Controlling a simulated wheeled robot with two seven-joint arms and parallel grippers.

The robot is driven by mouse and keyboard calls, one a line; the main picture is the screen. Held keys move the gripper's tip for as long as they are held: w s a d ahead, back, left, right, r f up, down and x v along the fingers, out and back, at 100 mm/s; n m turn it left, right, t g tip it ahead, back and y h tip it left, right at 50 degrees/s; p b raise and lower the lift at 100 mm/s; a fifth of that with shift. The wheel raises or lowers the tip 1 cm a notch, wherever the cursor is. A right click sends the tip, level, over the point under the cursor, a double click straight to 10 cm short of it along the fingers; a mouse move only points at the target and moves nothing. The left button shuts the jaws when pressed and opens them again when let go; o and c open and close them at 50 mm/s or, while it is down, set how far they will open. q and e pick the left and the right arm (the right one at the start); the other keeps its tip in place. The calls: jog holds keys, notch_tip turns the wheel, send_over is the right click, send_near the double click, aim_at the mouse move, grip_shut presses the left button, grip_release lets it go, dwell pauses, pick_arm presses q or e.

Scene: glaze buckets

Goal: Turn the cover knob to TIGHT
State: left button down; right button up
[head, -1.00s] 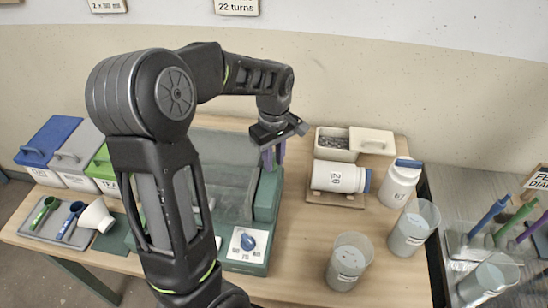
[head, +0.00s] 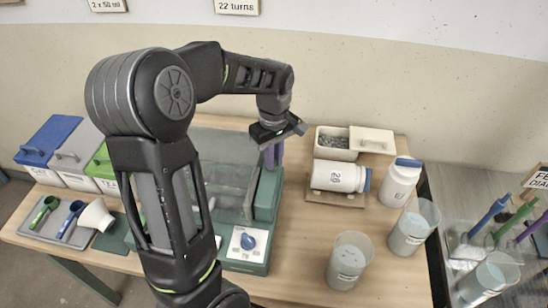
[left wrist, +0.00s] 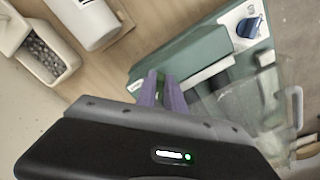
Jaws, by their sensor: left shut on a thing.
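The green machine (head: 268,192) with a clear cover (head: 228,165) stands on the table, partly behind my left arm. My left gripper (head: 273,156) points down at its back right part. Its purple fingers are shut on a small dark green part, seemingly the cover knob, mostly hidden between them; the fingers also show in the left wrist view (left wrist: 164,90). I cannot read a TIGHT mark there. A blue dial (head: 247,242) on a white panel at the machine's front is apart from the gripper; it also shows in the left wrist view (left wrist: 249,27). My right gripper is not in view.
Right of the machine are a lying white jar (head: 336,176), an upright jar (head: 400,181), an open grey-filled box (head: 335,143) and two clear buckets (head: 348,260) (head: 412,228). Lidded bins (head: 50,140) and a scoop tray (head: 50,224) are left. Table between machine and buckets is clear.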

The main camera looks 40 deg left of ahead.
pick_arm(q)
jog(key=m+b, duration=0.1)
jog(key=m, duration=0.3)
jog(key=shift+s+a, duration=0.1)
jog(key=shift+s, duration=0.05)
jog(key=m, duration=0.4)
jog(key=shift+s+a, duration=0.15)
jog(key=shift+m, duration=0.4)
jog(key=c, duration=1.7)
grip_release()
